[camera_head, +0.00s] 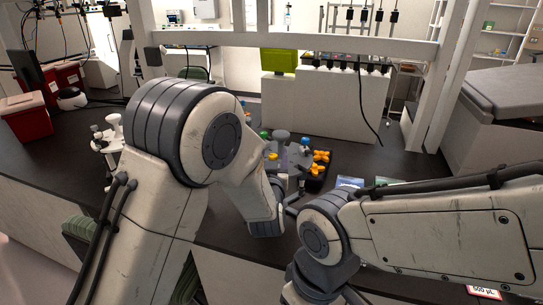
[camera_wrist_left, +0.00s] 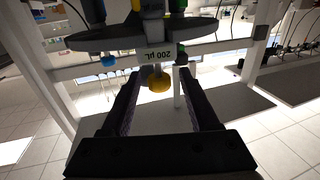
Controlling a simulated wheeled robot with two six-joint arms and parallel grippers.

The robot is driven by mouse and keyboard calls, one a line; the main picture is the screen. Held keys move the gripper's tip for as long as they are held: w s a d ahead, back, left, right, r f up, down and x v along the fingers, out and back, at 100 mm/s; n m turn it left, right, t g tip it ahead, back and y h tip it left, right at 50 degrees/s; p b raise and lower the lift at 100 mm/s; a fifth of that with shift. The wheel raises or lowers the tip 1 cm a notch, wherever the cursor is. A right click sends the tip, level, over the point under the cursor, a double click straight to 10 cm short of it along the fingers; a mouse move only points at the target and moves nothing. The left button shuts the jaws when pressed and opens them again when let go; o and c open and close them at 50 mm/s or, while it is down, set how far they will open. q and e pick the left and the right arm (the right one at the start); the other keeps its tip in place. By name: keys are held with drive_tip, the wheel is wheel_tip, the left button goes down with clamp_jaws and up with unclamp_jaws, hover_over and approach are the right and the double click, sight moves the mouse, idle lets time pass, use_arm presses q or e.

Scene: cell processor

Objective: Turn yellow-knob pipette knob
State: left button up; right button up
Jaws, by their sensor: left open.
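The yellow knob (camera_wrist_left: 159,83) shows in the left wrist view, on a pipette with an upside-down "200 µL" label (camera_wrist_left: 157,54). My left gripper (camera_wrist_left: 158,74) is open, with one dark finger on each side of the yellow knob. I see gaps between the knob and both fingers; I cannot tell the depth between them. In the head view a small yellow part (camera_head: 272,156) shows among the pipettes on the stand (camera_head: 281,136), partly behind my left arm. My left gripper is mostly hidden there by its own wrist. My right gripper is out of sight.
A dark rack with orange pieces (camera_head: 320,157) stands close to the right of the pipette stand. Red bins (camera_head: 27,116) and a white stand (camera_head: 108,142) are at the left. The dark bench (camera_head: 350,150) has free room behind the rack. A green box (camera_head: 279,61) stands at the back.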

use_arm(q)
drive_tip(key=s+b, duration=0.3)
drive_tip(key=s, duration=0.7)
drive_tip(key=shift+s+a, duration=0.2)
drive_tip(key=shift+a, duration=0.1)
